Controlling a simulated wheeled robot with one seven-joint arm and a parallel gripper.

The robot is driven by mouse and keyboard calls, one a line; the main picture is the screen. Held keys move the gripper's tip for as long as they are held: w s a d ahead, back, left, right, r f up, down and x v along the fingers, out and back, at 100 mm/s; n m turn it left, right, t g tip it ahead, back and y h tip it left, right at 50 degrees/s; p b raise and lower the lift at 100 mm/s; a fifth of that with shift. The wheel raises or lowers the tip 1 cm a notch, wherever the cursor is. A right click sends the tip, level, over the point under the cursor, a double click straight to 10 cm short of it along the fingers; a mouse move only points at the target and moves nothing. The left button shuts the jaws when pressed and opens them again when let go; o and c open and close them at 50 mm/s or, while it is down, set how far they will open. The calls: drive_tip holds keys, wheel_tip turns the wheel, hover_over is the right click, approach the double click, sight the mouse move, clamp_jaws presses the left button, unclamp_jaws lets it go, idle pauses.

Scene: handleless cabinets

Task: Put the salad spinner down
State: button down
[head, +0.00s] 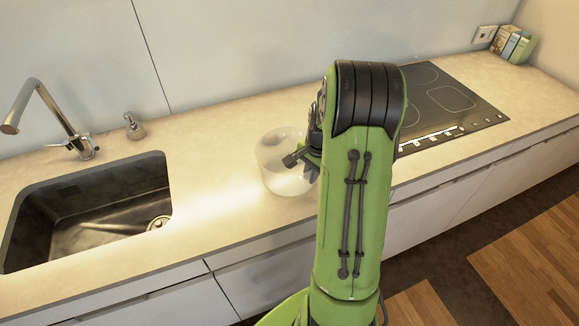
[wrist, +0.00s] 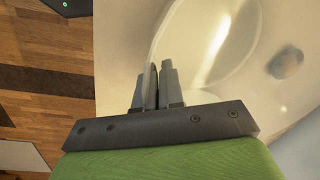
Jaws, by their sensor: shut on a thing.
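The salad spinner is a pale, translucent round bowl (head: 274,153) at the countertop between the sink and the cooktop, partly hidden behind my green arm in the head view. In the wrist view the salad spinner (wrist: 215,50) fills the upper right, seen from above. My gripper (head: 303,160) is at the bowl's near right side. In the wrist view my gripper (wrist: 160,82) is shut on the bowl's rim, with the wall between the fingers. I cannot tell whether the bowl's base touches the countertop.
The countertop (head: 215,180) is clear between the bowl and the sink (head: 95,212). A faucet (head: 60,115) and soap dispenser (head: 133,126) stand behind the sink.

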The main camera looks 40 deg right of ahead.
drive_tip(key=shift+r, duration=0.1)
wheel_tip(320, 180, up, 10)
drive_tip(key=shift+p, duration=0.95)
